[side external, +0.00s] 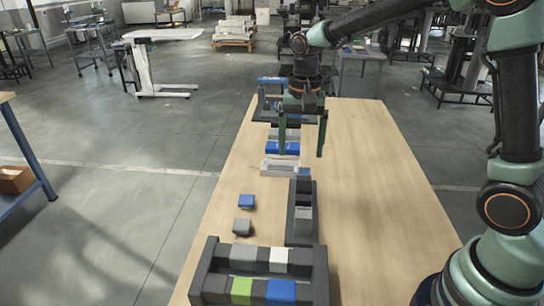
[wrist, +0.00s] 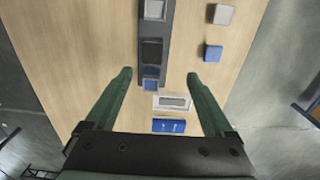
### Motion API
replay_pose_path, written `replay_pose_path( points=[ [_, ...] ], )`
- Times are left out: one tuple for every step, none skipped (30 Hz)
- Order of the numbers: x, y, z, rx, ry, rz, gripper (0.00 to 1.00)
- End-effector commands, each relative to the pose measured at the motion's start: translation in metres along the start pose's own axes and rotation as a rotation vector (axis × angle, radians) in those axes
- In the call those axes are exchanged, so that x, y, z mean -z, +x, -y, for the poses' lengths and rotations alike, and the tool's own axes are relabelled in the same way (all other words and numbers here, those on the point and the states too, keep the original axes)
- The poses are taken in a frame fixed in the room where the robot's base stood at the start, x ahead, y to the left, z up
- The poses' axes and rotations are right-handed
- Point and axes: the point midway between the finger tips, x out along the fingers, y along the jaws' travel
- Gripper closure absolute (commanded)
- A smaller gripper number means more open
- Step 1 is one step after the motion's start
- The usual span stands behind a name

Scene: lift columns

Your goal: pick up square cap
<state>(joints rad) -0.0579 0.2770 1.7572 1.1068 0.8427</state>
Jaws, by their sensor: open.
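Two small square caps lie loose on the wooden table, left of the dark rack in the side view. One is blue (side external: 246,201) and one is grey (side external: 243,228). In the wrist view the blue cap (wrist: 212,53) and the grey cap (wrist: 222,14) lie at the upper right, apart from my fingers. My gripper (side external: 301,153) points down over the far half of the table, above the area of the white tray (side external: 280,168).
A dark rack (side external: 291,238) holding blocks stands mid-table. A nearer rack (side external: 202,270) holds several coloured blocks. A blue block (side external: 289,148) lies beyond the white tray (wrist: 172,101). More items stand at the far end. The table's right side is clear.

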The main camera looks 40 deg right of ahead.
Motion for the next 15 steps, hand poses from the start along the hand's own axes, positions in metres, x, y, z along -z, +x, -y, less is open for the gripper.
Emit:
replay_pose_path(
  points=[
    [-0.008,0.005,0.018,-0.002,-0.011,0.002,0.12],
    [-0.013,0.009,0.03,-0.003,-0.013,0.003,0.12],
    [-0.021,0.014,0.047,-0.004,-0.016,0.003,0.12],
    [-0.028,0.018,0.059,-0.004,-0.017,0.003,0.12],
    [-0.035,0.022,0.071,-0.004,-0.018,0.003,0.12],
    [-0.044,0.027,0.086,-0.004,-0.019,0.002,0.12],
    [-0.051,0.03,0.095,-0.003,-0.019,0.002,0.12],
    [-0.057,0.034,0.104,-0.003,-0.018,0.002,0.12],
    [-0.065,0.037,0.113,-0.003,-0.017,0.002,0.12],
    [-0.07,0.04,0.119,-0.002,-0.017,0.001,0.12],
    [-0.073,0.042,0.123,-0.002,-0.015,0.001,0.12],
    [-0.077,0.045,0.128,-0.002,-0.014,0.001,0.12],
    [-0.079,0.048,0.13,-0.003,-0.013,0.001,0.12],
    [-0.08,0.051,0.13,-0.004,-0.011,0.002,0.12],
    [-0.08,0.056,0.131,-0.004,-0.01,0.002,0.12]
  ],
)
